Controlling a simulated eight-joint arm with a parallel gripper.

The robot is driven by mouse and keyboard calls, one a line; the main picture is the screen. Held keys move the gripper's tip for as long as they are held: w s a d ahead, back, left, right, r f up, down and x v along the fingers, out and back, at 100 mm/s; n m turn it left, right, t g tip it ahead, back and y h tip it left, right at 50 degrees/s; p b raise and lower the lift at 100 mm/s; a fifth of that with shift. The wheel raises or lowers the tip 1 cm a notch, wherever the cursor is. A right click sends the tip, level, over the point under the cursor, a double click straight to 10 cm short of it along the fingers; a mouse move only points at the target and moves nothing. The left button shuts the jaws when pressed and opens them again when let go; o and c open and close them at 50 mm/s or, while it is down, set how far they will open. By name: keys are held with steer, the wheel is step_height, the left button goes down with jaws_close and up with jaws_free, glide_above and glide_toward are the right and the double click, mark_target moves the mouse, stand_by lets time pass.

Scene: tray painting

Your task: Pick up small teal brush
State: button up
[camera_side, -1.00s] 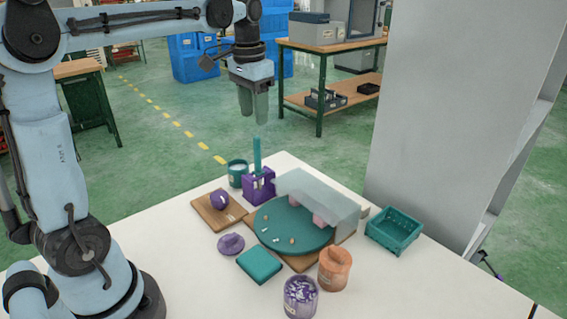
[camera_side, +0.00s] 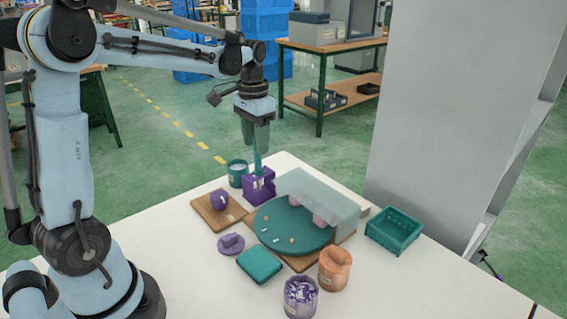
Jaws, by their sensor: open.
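The small teal brush (camera_side: 257,164) stands upright in the purple holder (camera_side: 261,188) near the back of the white table. Only part of its handle shows between the holder and my gripper. My gripper (camera_side: 257,148) points down and is directly above the holder, with its fingers around or just in front of the brush's upper end. The jaws are open. The fingers hide the top of the brush, and I cannot tell whether they touch it.
A teal cup (camera_side: 237,174) stands close left of the holder. A teal turntable (camera_side: 290,229) under a translucent cover (camera_side: 322,196) lies to the right. A wooden board (camera_side: 208,215) holds a purple round object (camera_side: 219,200). A teal crate (camera_side: 394,232) is at right.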

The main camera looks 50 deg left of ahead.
mark_target(258, 171)
steer(key=shift+w+d+f, duration=0.1)
steer(key=shift+f, duration=1.85)
jaws_close()
